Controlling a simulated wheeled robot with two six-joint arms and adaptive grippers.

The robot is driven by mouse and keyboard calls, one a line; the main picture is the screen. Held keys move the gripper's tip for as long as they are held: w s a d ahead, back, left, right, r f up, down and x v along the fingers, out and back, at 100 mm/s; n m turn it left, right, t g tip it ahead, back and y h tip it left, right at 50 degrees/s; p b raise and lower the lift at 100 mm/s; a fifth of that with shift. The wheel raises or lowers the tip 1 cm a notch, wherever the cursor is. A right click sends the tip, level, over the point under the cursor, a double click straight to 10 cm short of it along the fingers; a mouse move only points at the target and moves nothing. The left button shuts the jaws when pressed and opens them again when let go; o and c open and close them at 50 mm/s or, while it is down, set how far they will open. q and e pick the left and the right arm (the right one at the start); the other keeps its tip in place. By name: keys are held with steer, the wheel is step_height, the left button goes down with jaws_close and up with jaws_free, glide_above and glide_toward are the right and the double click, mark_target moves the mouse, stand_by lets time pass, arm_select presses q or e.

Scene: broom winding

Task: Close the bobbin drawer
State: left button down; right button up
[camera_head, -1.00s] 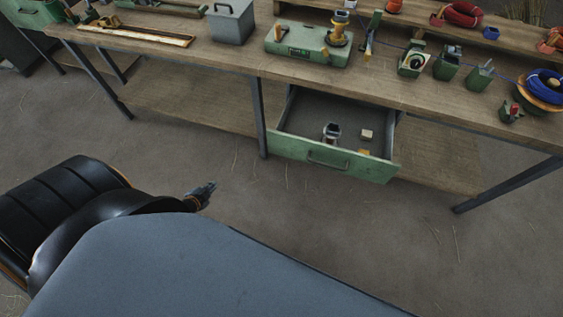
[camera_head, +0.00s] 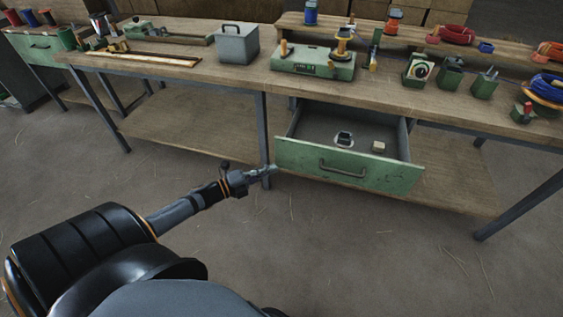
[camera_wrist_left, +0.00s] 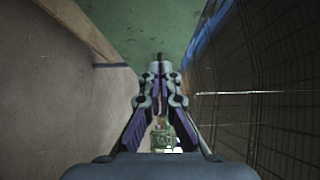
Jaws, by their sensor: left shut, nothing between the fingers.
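The green bobbin drawer (camera_head: 350,165) under the bench stands pulled out, its front with a grey bar handle (camera_head: 343,169) facing me. Inside lie a dark, light-rimmed item (camera_head: 344,139) and a small pale block (camera_head: 378,146). My left gripper (camera_head: 272,171) is shut and empty, at the left end of the drawer front and below its top edge. In the left wrist view the closed fingertips (camera_wrist_left: 160,62) point at a green surface (camera_wrist_left: 155,30), apparently the drawer front. I cannot tell whether they touch it. My right gripper is not in view.
The wooden workbench (camera_head: 190,63) holds a grey lidded box (camera_head: 237,44), a green winding machine (camera_head: 313,64) and several spools and coils. A metal bench leg (camera_head: 264,125) stands just behind my left gripper. The floor in front is open.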

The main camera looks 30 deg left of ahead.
arm_select(q)
steer(key=w, duration=0.4)
steer(key=w+b, duration=0.1)
steer(key=shift+w+d, duration=0.4)
steer(key=shift+w+a, duration=0.15)
steer(key=shift+w, duration=0.35)
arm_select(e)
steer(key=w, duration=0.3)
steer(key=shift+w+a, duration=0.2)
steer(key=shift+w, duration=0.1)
